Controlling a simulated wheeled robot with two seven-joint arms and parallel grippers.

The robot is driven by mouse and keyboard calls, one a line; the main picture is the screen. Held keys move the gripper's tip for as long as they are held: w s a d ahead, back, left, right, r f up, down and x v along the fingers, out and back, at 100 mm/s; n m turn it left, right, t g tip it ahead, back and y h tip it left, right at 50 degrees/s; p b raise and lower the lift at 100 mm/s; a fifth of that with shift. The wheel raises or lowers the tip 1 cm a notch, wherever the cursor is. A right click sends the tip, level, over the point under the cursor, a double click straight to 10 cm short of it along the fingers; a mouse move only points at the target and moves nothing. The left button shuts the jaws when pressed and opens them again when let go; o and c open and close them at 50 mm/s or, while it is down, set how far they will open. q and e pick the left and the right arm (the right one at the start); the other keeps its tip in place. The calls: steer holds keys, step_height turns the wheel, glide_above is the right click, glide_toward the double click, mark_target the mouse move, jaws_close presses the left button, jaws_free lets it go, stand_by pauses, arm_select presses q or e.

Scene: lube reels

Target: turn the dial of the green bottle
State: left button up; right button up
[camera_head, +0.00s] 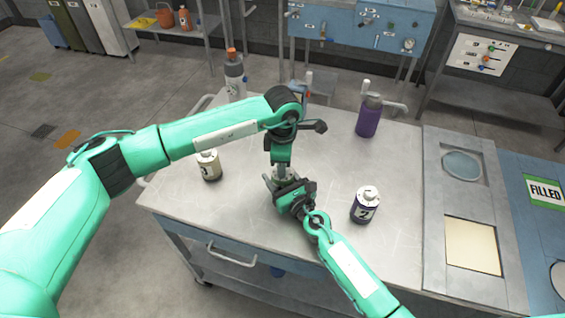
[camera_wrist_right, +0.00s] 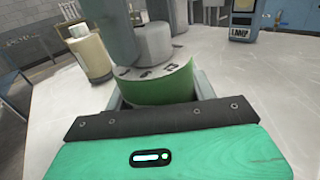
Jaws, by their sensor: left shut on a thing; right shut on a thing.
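The green bottle (camera_wrist_right: 165,85) stands on the table in the right wrist view, with marks on its top around a grey dial (camera_wrist_right: 155,42). My right gripper (camera_wrist_right: 160,92) is shut on the bottle's body, one finger on each side. My left gripper (camera_wrist_right: 148,28) comes down from above, shut on the dial. In the head view my left gripper (camera_head: 281,168) and my right gripper (camera_head: 285,188) meet near the middle of the table and hide most of the bottle. I cannot read which mark the dial faces.
A cream bottle marked 3 (camera_head: 210,166) stands left and a dark bottle marked 2 (camera_head: 366,205) right. A purple bottle (camera_head: 369,116), a grey bottle (camera_head: 235,76) and a lamp box (camera_wrist_right: 243,20) stand further back. The table (camera_head: 320,245) is bare near its front edge.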

arm_select(q)
steer(key=n, duration=0.6)
steer(key=shift+n, duration=0.4)
steer(key=n, duration=0.3)
steer(key=shift+n, duration=2)
steer(key=o, duration=1)
step_height(320, 180, up, 12)
steer(key=shift+r, duration=0.1)
